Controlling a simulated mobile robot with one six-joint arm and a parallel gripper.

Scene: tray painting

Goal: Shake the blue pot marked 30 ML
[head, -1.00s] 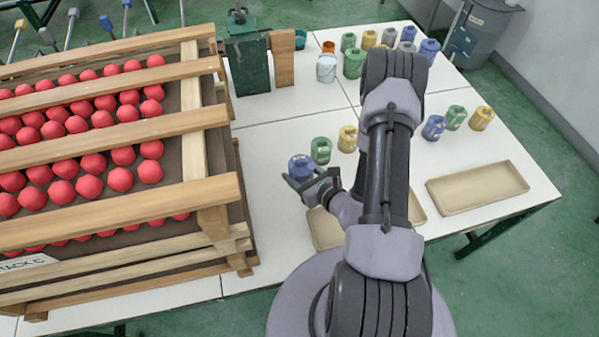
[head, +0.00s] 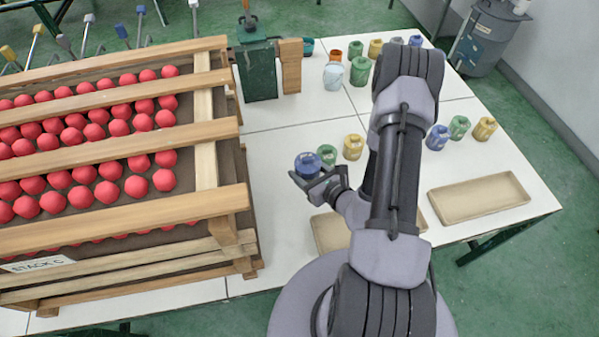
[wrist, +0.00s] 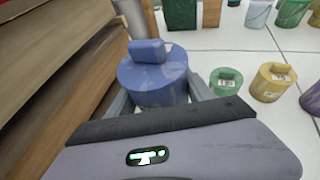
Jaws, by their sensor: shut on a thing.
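A blue pot (head: 308,165) is held in my gripper (head: 318,181) above the white table, left of the arm. In the wrist view the blue pot (wrist: 152,75) fills the space between the fingers, its lid knob facing the camera. It looks roughly upright, and my gripper (wrist: 158,100) is shut around its body. No marking can be read on it from here. Other blue pots stand on the table, one at the right (head: 437,137) beside a green and a yellow pot.
A green pot (head: 327,154) and a yellow pot (head: 353,147) stand close behind the held pot. A wooden rack (head: 225,235) of red balls rises at the left. Beige trays lie under the arm (head: 330,232) and at the right (head: 480,198). More pots stand at the back.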

